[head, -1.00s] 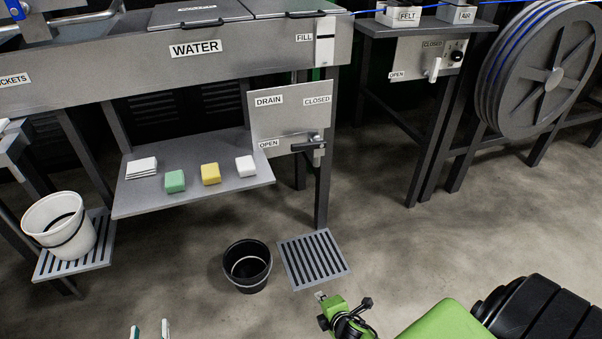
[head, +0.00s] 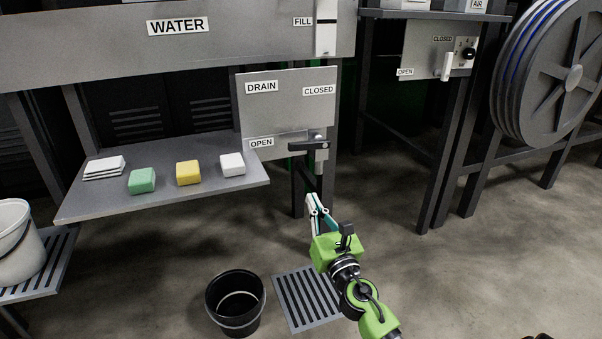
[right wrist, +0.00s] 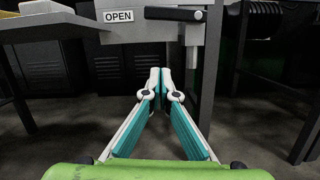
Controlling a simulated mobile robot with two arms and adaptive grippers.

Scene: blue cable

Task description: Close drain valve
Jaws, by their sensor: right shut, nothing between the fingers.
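The drain valve has a dark lever handle (head: 308,146) on the lower right of the grey drain panel (head: 285,112). The lever lies about level, with its free end to the left, beside the OPEN label (head: 261,143). The CLOSED label (head: 319,91) is higher on the panel. My right gripper (head: 312,198) is below the lever and apart from it, its fingers shut and empty. My left gripper is not in view.
A shelf (head: 110,205) to the left of the panel holds white cloths and green, yellow and white blocks. A black bucket (head: 235,303) and a floor grate (head: 300,305) are below. A table leg (head: 327,185) stands behind my gripper.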

